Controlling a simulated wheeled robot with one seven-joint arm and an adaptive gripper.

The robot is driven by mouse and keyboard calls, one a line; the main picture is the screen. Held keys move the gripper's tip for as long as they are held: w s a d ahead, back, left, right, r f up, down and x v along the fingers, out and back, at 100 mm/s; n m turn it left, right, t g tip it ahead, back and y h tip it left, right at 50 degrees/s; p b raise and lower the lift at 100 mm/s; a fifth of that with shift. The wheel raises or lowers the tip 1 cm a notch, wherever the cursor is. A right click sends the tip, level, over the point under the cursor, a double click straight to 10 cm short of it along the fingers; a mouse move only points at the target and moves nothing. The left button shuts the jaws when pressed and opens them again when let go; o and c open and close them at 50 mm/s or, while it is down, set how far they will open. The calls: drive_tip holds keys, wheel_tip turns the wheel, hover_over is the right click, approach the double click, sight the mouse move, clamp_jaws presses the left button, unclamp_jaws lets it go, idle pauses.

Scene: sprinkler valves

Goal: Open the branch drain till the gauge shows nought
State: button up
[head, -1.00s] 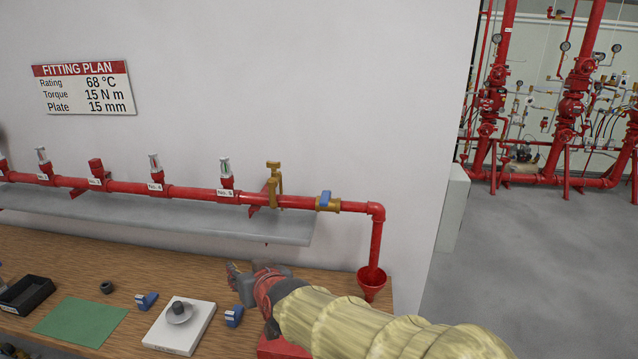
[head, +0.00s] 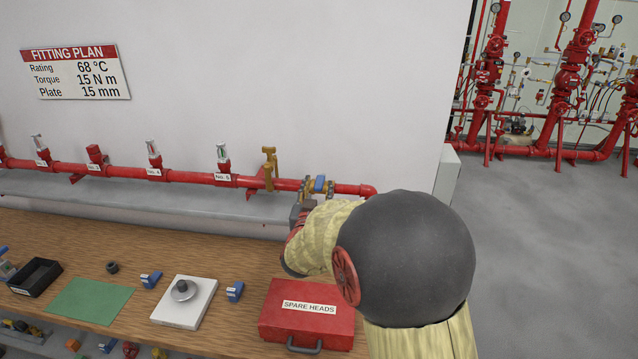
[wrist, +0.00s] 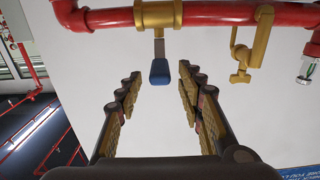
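The branch drain valve is a brass body on the red pipe with a blue lever (head: 320,184). In the wrist view its brass body (wrist: 158,14) is at the top centre, and the blue lever (wrist: 159,72) points down between my fingertips. My gripper (wrist: 157,88) is open, with one finger on each side of the lever and clear gaps to both. In the head view my gripper (head: 317,189) is at the valve, partly hidden by my arm. I cannot make out a gauge on this pipe or read one.
A brass fitting (head: 269,167) and sprinkler head No. 5 (head: 223,165) stand left of the valve. The bench (head: 235,258) carries a red spare heads case (head: 307,328), a white plate (head: 190,312) and a green mat (head: 95,298). My arm hides the drain funnel.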

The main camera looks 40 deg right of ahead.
sight(321, 182)
drive_tip(key=shift+x, duration=1.4)
drive_tip(key=shift+c, duration=0.8)
drive_tip(key=c, duration=0.8)
clamp_jaws()
